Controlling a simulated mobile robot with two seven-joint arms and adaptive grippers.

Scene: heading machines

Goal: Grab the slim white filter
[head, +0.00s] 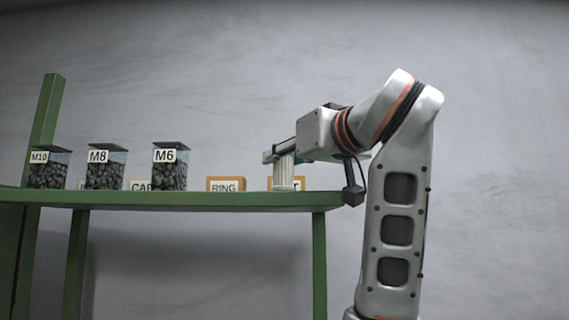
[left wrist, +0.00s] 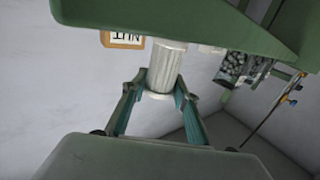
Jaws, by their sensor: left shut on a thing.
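The slim white filter (head: 284,172) is a ribbed white cylinder at the right end of the green shelf (head: 180,199). It looks upright, with its lower end at the shelf top; I cannot tell whether it touches. My left gripper (head: 279,157) reaches in from the right, around the filter's upper part. In the left wrist view the filter (left wrist: 166,66) sits between the teal fingers of my left gripper (left wrist: 160,90), which is shut on it. My right gripper is in neither view.
Dark-filled bins labelled M10 (head: 49,172), M8 (head: 104,175) and M6 (head: 168,175) stand on the left half. A RING sign (head: 225,184) stands left of the filter. A NUT sign (left wrist: 124,39) is close to it, partly hidden in the head view.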

